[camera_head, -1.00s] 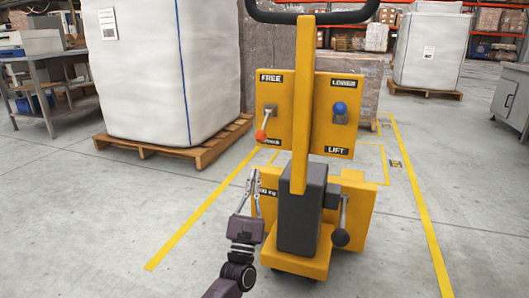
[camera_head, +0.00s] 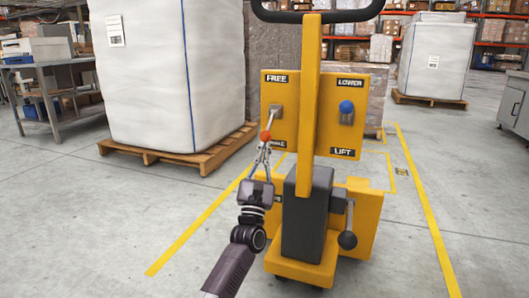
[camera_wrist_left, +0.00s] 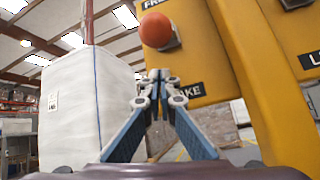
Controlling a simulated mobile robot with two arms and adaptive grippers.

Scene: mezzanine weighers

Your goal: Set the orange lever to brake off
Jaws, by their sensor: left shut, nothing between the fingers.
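The orange lever (camera_head: 267,134) is on the left side of the yellow truck's panel, between the FREE label (camera_head: 277,79) above and a partly hidden label below that ends in "AKE". Its rod slopes down to an orange ball knob, which also shows in the left wrist view (camera_wrist_left: 155,30). My left gripper (camera_head: 264,148) is shut and empty, just below the knob. In the left wrist view its fingertips (camera_wrist_left: 158,76) meet under the ball; I cannot tell if they touch it. My right gripper is not in view.
A blue-knobbed lever (camera_head: 346,107) sits on the panel's right, between LOWER and LIFT labels. The yellow mast (camera_head: 311,80) stands between the levers. A black-knobbed lever (camera_head: 348,240) is lower right. A white bulk bag (camera_head: 165,75) on a pallet stands left.

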